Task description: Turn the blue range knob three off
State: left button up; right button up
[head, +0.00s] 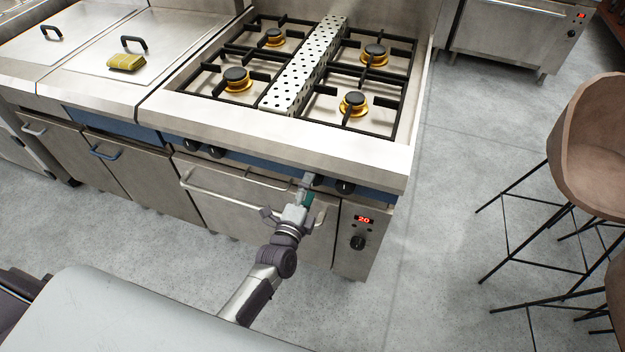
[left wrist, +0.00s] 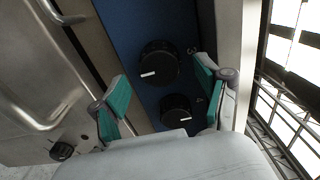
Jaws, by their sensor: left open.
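The range (head: 290,125) has a blue front strip (head: 262,167) with black knobs. Counting from the left, the third knob (head: 317,180) is partly covered by my left gripper (head: 305,188), and the fourth (head: 345,187) is just right of it. In the left wrist view, the third knob (left wrist: 160,62) has its white mark toward the oven door side. The fourth knob (left wrist: 176,108) has its mark toward the opposite side. My left gripper (left wrist: 160,80) is open, its teal-padded fingers either side of the knob area. Contact cannot be told. My right gripper is not in view.
Below the strip are an oven door with a bar handle (head: 235,205), a red "20" display (head: 364,220) and another black knob (head: 358,243). Two more knobs (head: 203,148) are farther left. Brown stools (head: 590,150) stand right, with clear floor between.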

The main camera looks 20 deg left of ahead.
pick_arm(q)
jog(key=shift+w, duration=1.4)
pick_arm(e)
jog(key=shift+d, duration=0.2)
pick_arm(q)
jog(key=shift+c, duration=0.3)
jog(key=c, duration=1.1)
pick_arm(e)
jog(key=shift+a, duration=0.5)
